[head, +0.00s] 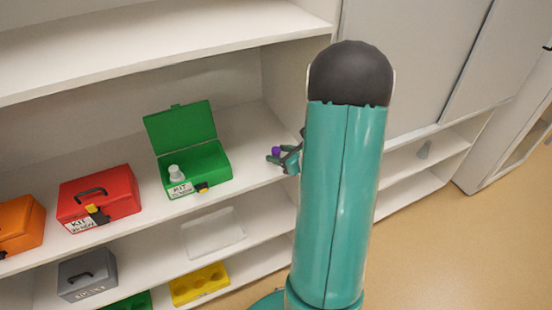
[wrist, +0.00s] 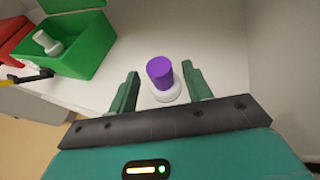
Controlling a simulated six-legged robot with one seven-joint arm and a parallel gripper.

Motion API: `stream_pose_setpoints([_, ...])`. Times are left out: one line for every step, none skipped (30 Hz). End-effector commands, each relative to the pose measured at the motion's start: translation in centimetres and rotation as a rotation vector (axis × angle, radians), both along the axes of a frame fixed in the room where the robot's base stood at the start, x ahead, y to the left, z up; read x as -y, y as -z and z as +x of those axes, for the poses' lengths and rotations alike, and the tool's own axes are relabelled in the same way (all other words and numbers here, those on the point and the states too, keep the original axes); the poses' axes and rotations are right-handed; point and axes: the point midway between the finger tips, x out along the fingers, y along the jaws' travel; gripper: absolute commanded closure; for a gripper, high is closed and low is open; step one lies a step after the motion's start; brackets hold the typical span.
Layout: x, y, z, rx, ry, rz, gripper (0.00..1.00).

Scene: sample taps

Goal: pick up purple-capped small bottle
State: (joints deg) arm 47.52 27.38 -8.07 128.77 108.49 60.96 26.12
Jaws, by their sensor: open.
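The small bottle with a purple cap (wrist: 161,72) stands on the white shelf, its white body (wrist: 168,95) partly showing below the cap in the wrist view. My gripper (wrist: 157,82) is open, with one green finger on each side of the bottle and visible space at both sides. In the head view the purple cap (head: 276,151) shows at my gripper (head: 282,158), near the right end of the shelf. My arm hides much of the area to the right of it.
An open green kit box (head: 211,164) holding a white bottle (head: 176,173) stands to the left on the same shelf. A red kit box (head: 125,192) is farther left. A side wall (wrist: 279,80) rises to the right of the bottle. The lower shelf holds a yellow tray (head: 200,283).

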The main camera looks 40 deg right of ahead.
Motion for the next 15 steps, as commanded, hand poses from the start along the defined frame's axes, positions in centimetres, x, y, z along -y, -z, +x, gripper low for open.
stream_pose_setpoints([0.01,-0.01,0.00,0.000,0.000,0.000,0.51])
stream_pose_setpoints([0.01,-0.01,0.00,0.000,0.000,0.000,0.51])
stream_pose_setpoints([0.01,-0.02,-0.01,0.000,0.000,0.000,0.51])
stream_pose_setpoints([0.01,-0.02,-0.02,0.000,0.000,0.000,0.51])
stream_pose_setpoints([0.01,-0.02,-0.02,0.000,0.000,0.000,0.54])
stream_pose_setpoints([0.01,-0.02,-0.03,0.000,0.000,0.000,0.62])
stream_pose_setpoints([0.01,-0.02,-0.03,0.000,0.000,0.000,0.68])
stream_pose_setpoints([0.01,-0.02,-0.03,0.000,0.000,0.000,0.74])
stream_pose_setpoints([0.01,-0.03,-0.04,0.000,0.000,0.000,0.82])
stream_pose_setpoints([0.01,-0.03,-0.04,0.000,0.000,0.000,0.88])
stream_pose_setpoints([0.01,-0.03,-0.04,0.000,0.000,0.000,0.94])
stream_pose_setpoints([0.00,-0.03,-0.04,0.000,0.000,0.000,0.97])
stream_pose_setpoints([0.02,-0.03,-0.05,0.000,0.000,0.000,0.97])
stream_pose_setpoints([0.01,-0.03,-0.05,0.000,0.000,0.000,0.97])
stream_pose_setpoints([0.02,-0.03,-0.05,0.000,0.000,0.000,0.97])
